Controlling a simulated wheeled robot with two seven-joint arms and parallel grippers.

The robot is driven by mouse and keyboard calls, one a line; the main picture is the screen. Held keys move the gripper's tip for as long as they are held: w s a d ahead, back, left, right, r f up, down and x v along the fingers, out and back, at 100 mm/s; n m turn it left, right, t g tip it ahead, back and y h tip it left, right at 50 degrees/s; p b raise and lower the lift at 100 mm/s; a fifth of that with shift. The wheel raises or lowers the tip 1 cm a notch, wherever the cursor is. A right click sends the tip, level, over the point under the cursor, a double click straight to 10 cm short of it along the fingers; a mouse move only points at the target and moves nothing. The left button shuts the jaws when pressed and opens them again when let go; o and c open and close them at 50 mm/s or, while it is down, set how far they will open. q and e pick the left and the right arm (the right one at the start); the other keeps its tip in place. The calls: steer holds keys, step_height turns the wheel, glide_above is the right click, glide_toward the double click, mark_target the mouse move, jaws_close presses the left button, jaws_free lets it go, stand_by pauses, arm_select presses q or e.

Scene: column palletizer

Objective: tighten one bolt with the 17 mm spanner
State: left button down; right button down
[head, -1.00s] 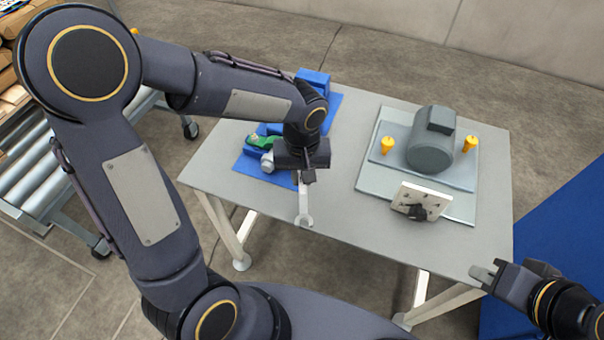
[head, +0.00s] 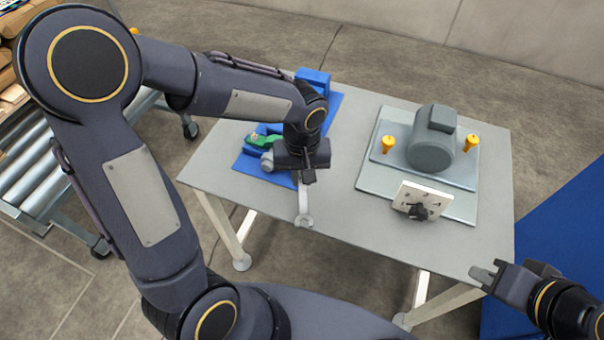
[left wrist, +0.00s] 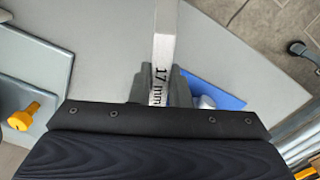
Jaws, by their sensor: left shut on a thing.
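My left gripper (head: 308,178) is shut on the 17 mm spanner (head: 304,205), above the table's left part. In the left wrist view the spanner's shank (left wrist: 164,45) shows the marking "17 mm" and stands between the fingers. In the head view its lower end points toward the table's front edge; the upper end is hidden by the gripper. A pale tilted plate (head: 433,196) with small dark marks and a black knob-like part (head: 418,211) stands on the right; I cannot make out single bolts. My right gripper (head: 488,274) is at the table's front right corner, its jaw opening unclear.
A grey motor (head: 432,146) and two yellow pegs (head: 388,145) (head: 472,143) stand on a grey base plate (head: 371,180). A blue mat (head: 248,166) with blue blocks and a green item (head: 262,139) lies behind my left gripper. The table's middle (head: 335,185) is clear.

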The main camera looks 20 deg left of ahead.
arm_select(q)
steer(key=shift+f+b, duration=0.7)
steer(key=shift+f, duration=0.05)
stand_by(0.5)
steer(key=shift+a, duration=0.1)
stand_by(0.5)
steer(key=shift+s+a+r+m+p, duration=0.15)
steer(key=shift+a+m+p, duration=0.1)
steer(key=shift+a+m, duration=0.4)
steer(key=shift+s+a+f+m+p, duration=0.15)
steer(key=shift+a+m+p, duration=0.1)
steer(key=shift+a+m, duration=0.35)
steer(key=shift+a+r+m+p, duration=0.1)
steer(key=shift+a+m+p, duration=0.4)
steer(key=shift+a+m, duration=0.6)
steer(key=shift+w+a+m+p, duration=0.2)
steer(key=shift+a+m+p, duration=0.35)
steer(key=shift+a+m, duration=0.45)
steer(key=shift+w+a+m+p, duration=0.15)
steer(key=shift+a+m+p, duration=0.45)
steer(key=shift+m, duration=0.55)
steer(key=shift+w+a+m+p, duration=0.5)
steer(key=shift+a+m, duration=0.25)
steer(key=shift+m, duration=0.15)
steer(key=shift+w+a+m+p, duration=0.45)
steer(key=shift+a+m, duration=0.25)
steer(key=shift+m, duration=0.2)
steer(key=shift+r+p, duration=1.35)
steer(key=shift+r, duration=0.35)
steer(key=shift+r, duration=0.1)
